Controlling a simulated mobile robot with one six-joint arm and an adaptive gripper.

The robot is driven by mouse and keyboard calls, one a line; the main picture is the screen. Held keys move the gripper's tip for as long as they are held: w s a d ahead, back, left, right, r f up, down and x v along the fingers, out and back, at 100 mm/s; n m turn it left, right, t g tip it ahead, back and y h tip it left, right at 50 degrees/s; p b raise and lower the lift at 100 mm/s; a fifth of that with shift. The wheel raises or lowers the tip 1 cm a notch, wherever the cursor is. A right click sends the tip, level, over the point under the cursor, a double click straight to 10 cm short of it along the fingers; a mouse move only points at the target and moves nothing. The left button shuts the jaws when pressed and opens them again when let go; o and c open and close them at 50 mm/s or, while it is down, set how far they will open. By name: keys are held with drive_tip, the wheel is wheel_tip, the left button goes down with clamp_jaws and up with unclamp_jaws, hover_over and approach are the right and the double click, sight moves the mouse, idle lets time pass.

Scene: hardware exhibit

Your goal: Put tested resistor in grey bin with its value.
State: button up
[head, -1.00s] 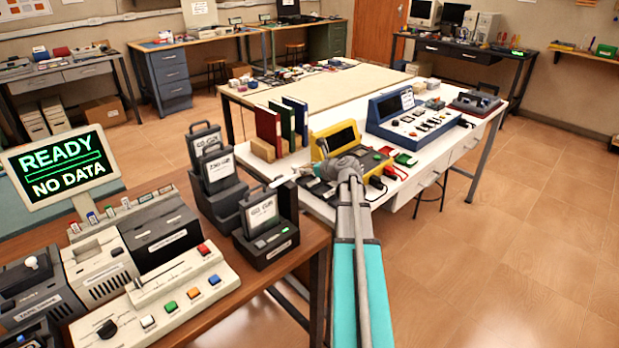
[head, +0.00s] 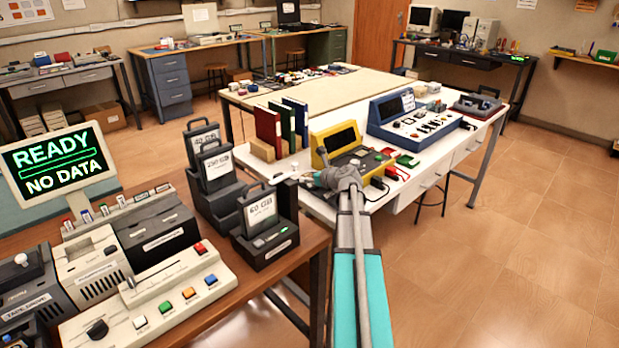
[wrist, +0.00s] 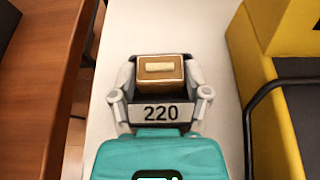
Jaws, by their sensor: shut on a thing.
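In the wrist view a brown block (wrist: 161,70) with a pale bar-shaped part on top sits between the fingers of my gripper (wrist: 161,76). My gripper is shut on the block. A grey front plate marked 220 (wrist: 160,113) shows just below the block, between the fingers, with a dark opening behind it. It looks like a grey bin; I cannot tell whether the block is inside it or above it. In the head view my gripper (head: 303,180) is over the white table's left end; the block cannot be made out there.
A yellow tester (head: 335,142) stands close to the right of my gripper on the white table (head: 318,208). Red, green and blue books (head: 281,124) stand behind. The brown desk (head: 222,278) with dark cartridge holders (head: 265,247) is to the left.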

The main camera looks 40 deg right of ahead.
drive_tip(key=o, duration=1)
drive_tip(key=shift+o, duration=0.2)
drive_tip(key=shift+r, duration=0.1)
drive_tip(key=shift+r+p, duration=0.15)
drive_tip(key=shift+p, duration=0.15)
drive_tip(key=p+v, duration=0.4)
drive_tip(key=v, duration=0.8)
